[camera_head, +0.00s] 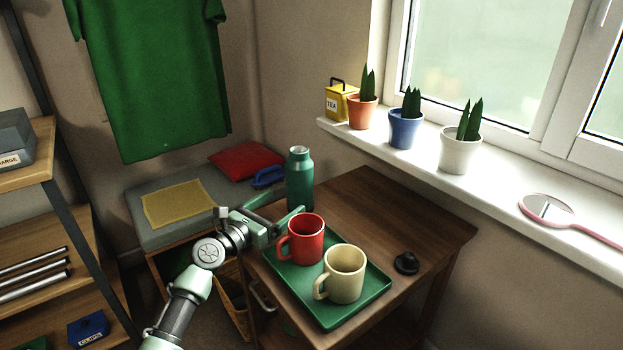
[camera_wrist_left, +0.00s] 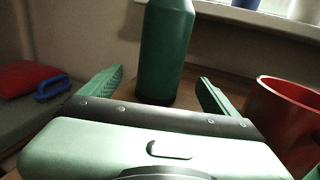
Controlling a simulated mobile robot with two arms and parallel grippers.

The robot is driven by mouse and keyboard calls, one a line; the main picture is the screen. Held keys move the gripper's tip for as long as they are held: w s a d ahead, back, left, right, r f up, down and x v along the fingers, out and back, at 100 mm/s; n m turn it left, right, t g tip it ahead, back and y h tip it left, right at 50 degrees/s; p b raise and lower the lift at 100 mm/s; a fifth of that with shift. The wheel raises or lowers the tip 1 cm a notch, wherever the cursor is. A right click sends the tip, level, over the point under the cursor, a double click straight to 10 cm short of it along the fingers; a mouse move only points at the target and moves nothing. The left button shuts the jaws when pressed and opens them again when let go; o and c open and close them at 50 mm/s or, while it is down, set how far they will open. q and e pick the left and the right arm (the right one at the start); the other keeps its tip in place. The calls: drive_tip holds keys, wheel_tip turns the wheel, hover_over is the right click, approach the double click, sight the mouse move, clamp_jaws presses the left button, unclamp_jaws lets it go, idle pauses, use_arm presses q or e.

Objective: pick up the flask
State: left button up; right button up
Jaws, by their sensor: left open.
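The flask (camera_head: 300,180) is a dark green bottle with a grey top, upright near the back left corner of the wooden table. My left gripper (camera_head: 287,208) is open beside it on the near side. In the left wrist view the flask (camera_wrist_left: 165,55) stands ahead, between the lines of the two fingers of the gripper (camera_wrist_left: 158,85). Its top is cut off there. The fingers do not appear shut on it; I cannot tell the exact gap. My right gripper is not in view.
A green tray (camera_head: 330,322) holds a red mug (camera_head: 305,240) close to the right of my left gripper and a cream mug (camera_head: 344,274). A black knob-like object (camera_head: 406,263) lies on the table (camera_head: 425,215). A bench (camera_head: 145,236) stands behind left.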

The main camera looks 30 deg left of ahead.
sight(300, 191)
use_arm(q)
drive_tip(key=shift+w, duration=0.3)
drive_tip(key=shift+w+d, duration=0.15)
drive_tip(key=shift+w, duration=0.65)
drive_tip(key=shift+w+d+b, duration=0.2)
drive_tip(key=shift+w+b, duration=0.3)
drive_tip(key=shift+w, duration=1)
drive_tip(key=shift+w+d+b, duration=0.15)
drive_tip(key=shift+w+b, duration=0.35)
drive_tip(key=shift+w, duration=1)
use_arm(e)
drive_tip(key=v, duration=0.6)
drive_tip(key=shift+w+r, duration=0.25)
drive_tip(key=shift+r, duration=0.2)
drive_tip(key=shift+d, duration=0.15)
use_arm(q)
drive_tip(key=c, duration=2)
clamp_jaws()
